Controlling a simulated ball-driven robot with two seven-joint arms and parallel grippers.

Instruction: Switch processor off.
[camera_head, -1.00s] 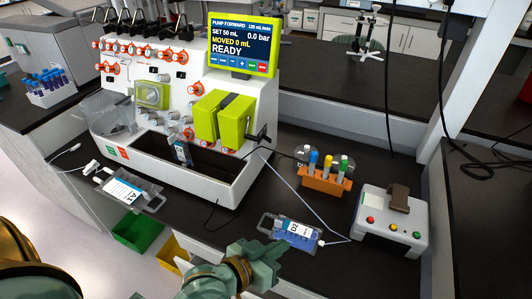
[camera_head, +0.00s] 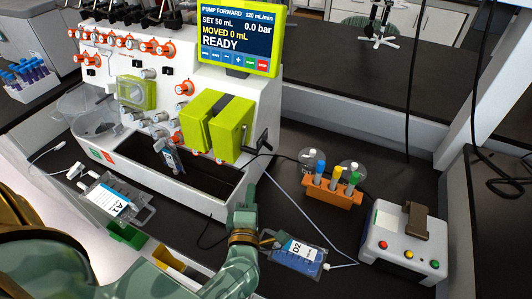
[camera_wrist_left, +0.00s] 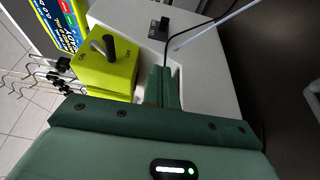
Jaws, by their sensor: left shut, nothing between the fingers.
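The processor (camera_head: 215,185) is a white machine with a lit screen (camera_head: 236,38) reading "READY". A black lever (camera_head: 263,142) sticks out from the right side of its lime-green block. A small black fitting (camera_wrist_left: 159,28) is on the white casing. My left gripper (camera_head: 250,190) is shut and empty, pointing up beside the processor's right side, below the lever and apart from it. Its fingers (camera_wrist_left: 165,85) show near the block. My right gripper is out of view.
A blue-labelled bag (camera_head: 293,252) lies right of my left wrist. An orange tube rack (camera_head: 333,194) and a grey button box (camera_head: 402,245) stand to the right. A thin tube and a black cable cross the bench near the processor. Bag A (camera_head: 115,200) lies in front.

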